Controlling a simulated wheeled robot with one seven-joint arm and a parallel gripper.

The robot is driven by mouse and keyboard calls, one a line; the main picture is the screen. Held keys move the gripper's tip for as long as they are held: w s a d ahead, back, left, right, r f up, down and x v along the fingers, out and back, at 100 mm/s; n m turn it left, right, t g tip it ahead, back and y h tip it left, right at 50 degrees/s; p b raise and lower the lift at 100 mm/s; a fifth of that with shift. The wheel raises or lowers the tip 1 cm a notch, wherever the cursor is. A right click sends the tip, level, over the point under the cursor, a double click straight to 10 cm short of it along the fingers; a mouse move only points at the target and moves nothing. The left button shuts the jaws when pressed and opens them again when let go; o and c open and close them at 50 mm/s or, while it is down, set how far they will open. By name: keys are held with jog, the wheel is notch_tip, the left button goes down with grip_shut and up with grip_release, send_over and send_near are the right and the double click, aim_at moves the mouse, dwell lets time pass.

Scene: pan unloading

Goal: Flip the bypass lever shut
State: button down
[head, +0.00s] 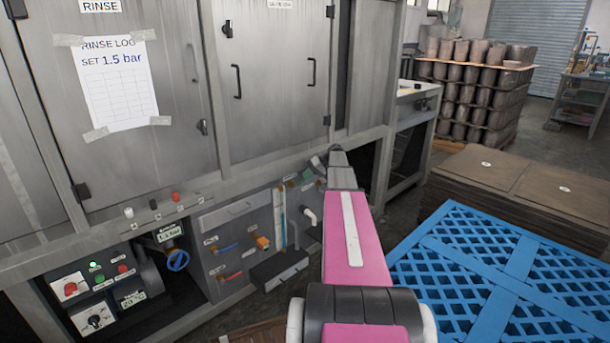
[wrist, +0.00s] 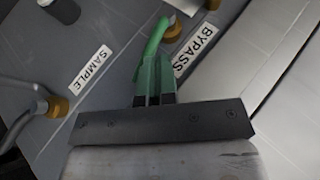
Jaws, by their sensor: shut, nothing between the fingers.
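In the wrist view the bypass lever (wrist: 157,36) is a bright green handle beside a brass fitting (wrist: 173,31) and the white BYPASS label (wrist: 194,48). It slants down and left, and its lower end is right at my fingertips. My gripper (wrist: 154,60) has its green and dark fingers together, with nothing between them. The fingertips overlap the lever's end in the picture; I cannot tell whether they touch it.
The SAMPLE label (wrist: 90,67) and a grey pipe with a brass fitting (wrist: 57,107) lie left of my gripper. In the head view, a panel with a blue handwheel (head: 178,260) is left of my arm. A blue pallet (head: 480,265) stands at the right.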

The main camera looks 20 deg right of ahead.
jog(key=shift+w+d+f, duration=0.1)
jog(key=shift+d+f, duration=0.2)
jog(key=shift+f, duration=0.35)
jog(key=shift+w+d+f, duration=0.1)
jog(key=shift+d+f, duration=0.2)
jog(key=shift+f, duration=0.45)
